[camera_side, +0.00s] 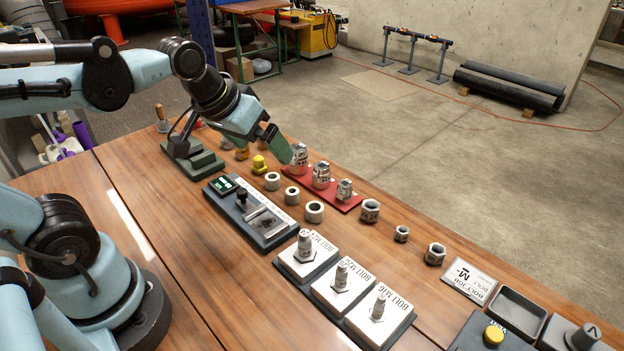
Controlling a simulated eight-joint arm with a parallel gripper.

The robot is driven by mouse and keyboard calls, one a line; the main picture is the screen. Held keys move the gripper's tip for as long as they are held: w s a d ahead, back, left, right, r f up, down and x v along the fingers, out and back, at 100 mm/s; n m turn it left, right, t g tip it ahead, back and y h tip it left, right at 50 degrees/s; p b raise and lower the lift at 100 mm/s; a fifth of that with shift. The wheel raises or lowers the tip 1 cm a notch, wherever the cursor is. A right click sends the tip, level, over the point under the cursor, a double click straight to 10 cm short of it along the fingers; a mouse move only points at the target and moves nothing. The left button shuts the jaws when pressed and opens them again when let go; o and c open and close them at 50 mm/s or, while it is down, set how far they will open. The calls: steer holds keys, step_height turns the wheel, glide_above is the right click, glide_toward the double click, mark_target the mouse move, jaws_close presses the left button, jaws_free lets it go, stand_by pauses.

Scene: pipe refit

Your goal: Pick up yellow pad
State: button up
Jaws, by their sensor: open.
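A small yellow piece (259,166) stands on the wooden table, just left of the pale rings; it is the likeliest yellow pad, though its exact shape is too small to tell. A yellow round knob (493,335) also shows on a dark box at the bottom right. My gripper (262,144) is above the far part of the table, over and slightly behind the yellow piece. Its green fingers are apart and I see nothing between them. The fingers partly hide the small parts behind.
A red tray (346,200) with several metal fittings lies to the right. Pale rings (292,195) stand in front of it. A dark tool panel (250,222), white bolt blocks (342,286) and a green-grey stand (190,158) occupy the table.

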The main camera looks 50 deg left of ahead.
steer(key=shift+s+d+f+m+t, duration=0.2)
steer(key=shift+s+d+f+m, duration=0.2)
steer(key=shift+f+m, duration=0.15)
steer(key=shift+s+d+f+m+t, duration=0.2)
steer(key=shift+s+d+f+m, duration=0.05)
steer(key=shift+s+f+m, duration=0.25)
steer(key=shift+d+f, duration=0.15)
steer(key=shift+f, duration=0.1)
steer(key=shift+c, duration=1.1)
steer(key=c, duration=0.5)
steer(key=g, duration=0.7)
glide_above(258, 157)
step_height(258, 157, down, 2)
steer(key=f, duration=0.1)
steer(key=shift+f, duration=5.35)
